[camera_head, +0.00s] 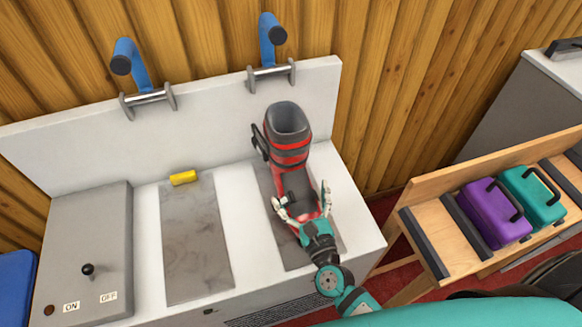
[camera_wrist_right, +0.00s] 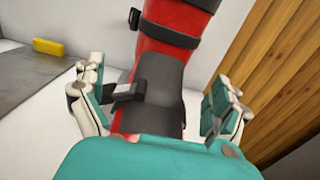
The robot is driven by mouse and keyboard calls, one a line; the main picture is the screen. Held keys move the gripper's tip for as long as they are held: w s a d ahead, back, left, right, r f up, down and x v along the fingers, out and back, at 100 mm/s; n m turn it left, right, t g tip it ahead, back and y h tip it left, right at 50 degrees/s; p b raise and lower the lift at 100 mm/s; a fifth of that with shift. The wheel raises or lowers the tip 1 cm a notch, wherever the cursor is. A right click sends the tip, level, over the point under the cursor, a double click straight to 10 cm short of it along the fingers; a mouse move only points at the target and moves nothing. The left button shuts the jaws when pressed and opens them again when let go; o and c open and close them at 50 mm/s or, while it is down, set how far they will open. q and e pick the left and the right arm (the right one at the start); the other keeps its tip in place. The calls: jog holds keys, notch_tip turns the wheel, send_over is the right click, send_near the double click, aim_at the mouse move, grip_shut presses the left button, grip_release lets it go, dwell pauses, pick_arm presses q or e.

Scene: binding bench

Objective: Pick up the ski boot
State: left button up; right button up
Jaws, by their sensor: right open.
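The ski boot (camera_head: 290,135) is red and dark grey with black buckles. It stands upright on the right grey plate of the bench in the head view, toe toward me. My right gripper (camera_head: 302,203) is open, with one finger on each side of the boot's toe end. In the right wrist view the boot (camera_wrist_right: 165,75) rises between the two spread fingers of the gripper (camera_wrist_right: 160,108). The left finger is close to a buckle; I cannot tell whether it touches. A gap shows on the right side. My left gripper is not in view.
Two blue-handled levers (camera_head: 128,62) (camera_head: 270,40) stand at the bench's back. A yellow block (camera_head: 183,178) lies by the empty left plate (camera_head: 193,240). A grey control box (camera_head: 88,245) with a knob is at left. A wooden rack (camera_head: 425,232) with purple (camera_head: 494,213) and teal cases (camera_head: 533,196) is at right.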

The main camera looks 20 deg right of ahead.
aim_at(294, 174)
jog(key=w+p, duration=0.1)
jog(key=w, duration=0.4)
jog(key=shift+w+d+p, duration=0.2)
jog(key=shift+w+p, duration=0.1)
jog(key=shift+p, duration=0.05)
jog(key=shift+w, duration=0.25)
jog(key=shift+c, duration=0.4)
jog(key=shift+s, duration=0.1)
jog(key=c, duration=1.6)
jog(key=shift+r, duration=0.1)
jog(key=shift+c, duration=0.9)
jog(key=shift+r, duration=0.15)
